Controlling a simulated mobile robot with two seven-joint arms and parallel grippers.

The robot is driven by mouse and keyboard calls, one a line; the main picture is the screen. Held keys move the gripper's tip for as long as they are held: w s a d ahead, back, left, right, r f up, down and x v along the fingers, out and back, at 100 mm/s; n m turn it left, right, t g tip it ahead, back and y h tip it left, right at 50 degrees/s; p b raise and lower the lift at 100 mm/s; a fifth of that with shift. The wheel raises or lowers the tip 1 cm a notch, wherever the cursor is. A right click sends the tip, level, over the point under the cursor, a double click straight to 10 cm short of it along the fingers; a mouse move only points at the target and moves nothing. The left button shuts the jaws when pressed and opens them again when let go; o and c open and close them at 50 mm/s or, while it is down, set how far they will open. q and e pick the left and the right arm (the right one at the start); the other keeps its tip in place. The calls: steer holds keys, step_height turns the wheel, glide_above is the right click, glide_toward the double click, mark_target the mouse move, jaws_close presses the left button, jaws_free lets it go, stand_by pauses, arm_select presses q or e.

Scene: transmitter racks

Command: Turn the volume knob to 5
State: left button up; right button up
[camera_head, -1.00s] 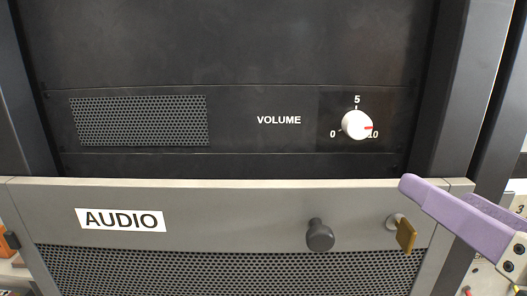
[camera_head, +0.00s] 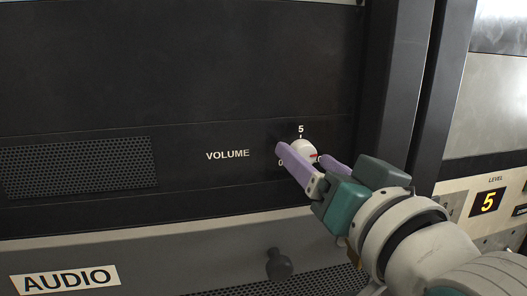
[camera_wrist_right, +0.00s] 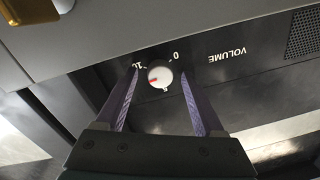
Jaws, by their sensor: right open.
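The white volume knob (camera_head: 302,152) sits on the black panel, right of the word VOLUME. Its red mark points to the right, toward the 10 side; the 5 label is above the knob and the 0 at its lower left. The knob also shows in the right wrist view (camera_wrist_right: 159,75). My right gripper (camera_head: 306,157) is open, with its purple fingers on either side of the knob. In the right wrist view the fingers (camera_wrist_right: 160,88) stand apart from the knob, with a gap on each side. The fingers partly hide the scale. My left gripper is not in view.
A grey AUDIO panel (camera_head: 150,262) juts out below, with a dark round knob (camera_head: 279,265) on it. A perforated grille (camera_head: 75,168) is at the left.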

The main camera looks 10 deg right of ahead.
jaws_close()
stand_by(0.6)
